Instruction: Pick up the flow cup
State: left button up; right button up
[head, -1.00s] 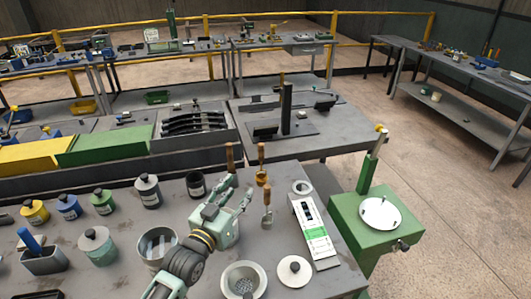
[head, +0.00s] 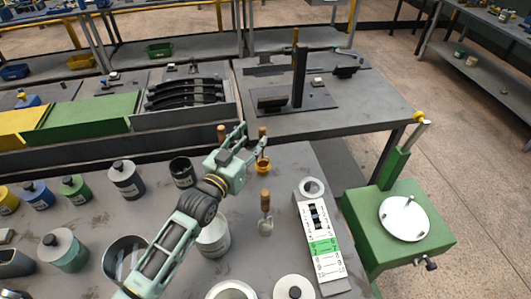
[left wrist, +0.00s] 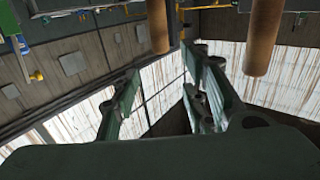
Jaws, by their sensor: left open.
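The small brass cup (head: 263,167) with an upright wooden handle, which looks like the flow cup, is at the far edge of the near bench in the head view. My left gripper (head: 253,139) is open and empty at handle height, beside and partly in front of the cup's handle. A second wooden handle (head: 221,133) shows just behind the gripper; its lower part is hidden. In the left wrist view the open fingers (left wrist: 165,72) point away, with one wooden handle (left wrist: 265,38) at the right and another (left wrist: 158,25) beyond them. Contact cannot be told. My right gripper is not in view.
A wooden-handled metal tool (head: 265,213) stands nearer on the bench. A metal can (head: 213,237) is under the arm, and a dark can (head: 183,172) is left of the gripper. A numbered gauge (head: 318,240) lies at right, beside a green stand (head: 425,255).

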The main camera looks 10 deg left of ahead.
pick_arm(q)
notch_tip(320, 180, down, 6)
jog(key=b, duration=0.5)
jog(key=p+x, duration=0.1)
jog(key=x, duration=0.6)
jog(key=shift+a+f+p, duration=0.1)
jog(key=shift+a+p, duration=0.1)
jog(key=shift+p, duration=0.15)
jog(key=shift+w+d+f, duration=0.1)
jog(key=shift+w+d, duration=0.1)
jog(key=shift+w, duration=0.25)
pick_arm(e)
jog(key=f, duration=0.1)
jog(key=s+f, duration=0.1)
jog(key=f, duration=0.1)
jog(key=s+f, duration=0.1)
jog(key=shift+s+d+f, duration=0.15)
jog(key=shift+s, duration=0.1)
pick_arm(q)
jog(key=shift+c, duration=0.2)
grip_shut()
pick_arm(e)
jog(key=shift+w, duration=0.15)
